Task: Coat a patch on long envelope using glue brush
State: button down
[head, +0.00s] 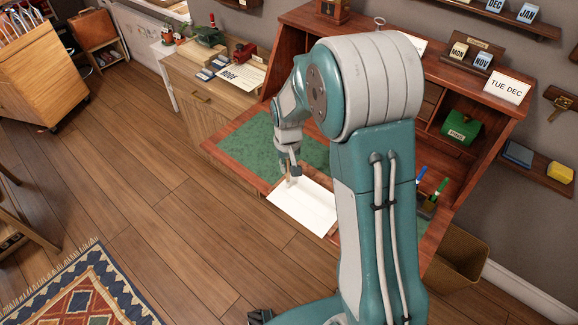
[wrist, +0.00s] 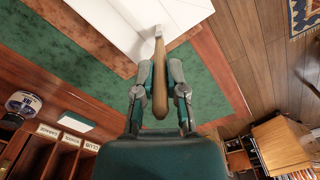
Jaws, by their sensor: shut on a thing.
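A white long envelope (head: 303,206) lies flat at the front edge of the desk. It also shows at the top of the wrist view (wrist: 115,18). My gripper (wrist: 160,85) is shut on the wooden handle of the glue brush (wrist: 161,98). The brush's pale tip points at the envelope and appears over or against its surface; I cannot tell if it touches. In the head view my gripper (head: 290,172) is above the envelope's upper left part. The brush is mostly hidden there. No glue patch can be made out.
The wooden desk has a green writing mat (head: 258,148) left of the envelope. A dark holder (head: 427,207) with a blue and a green pen stands at the right. A green box (head: 462,126) sits in a cubby. A side cabinet (head: 205,95) holds small toys and cards.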

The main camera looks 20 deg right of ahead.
jog(key=shift+s+a+r, duration=0.1)
jog(key=shift+a+r, duration=0.05)
jog(key=shift+r, duration=0.45)
jog(key=shift+a+r, duration=0.15)
jog(key=shift+r, duration=0.45)
jog(key=shift+d+r, duration=0.25)
jog(key=shift+r, duration=0.3)
jog(key=shift+d+r, duration=0.25)
jog(key=shift+r, duration=1.05)
jog(key=shift+a+r, duration=0.35)
jog(key=shift+r, duration=0.55)
jog(key=shift+d, duration=0.2)
jog(key=shift+a, duration=0.1)
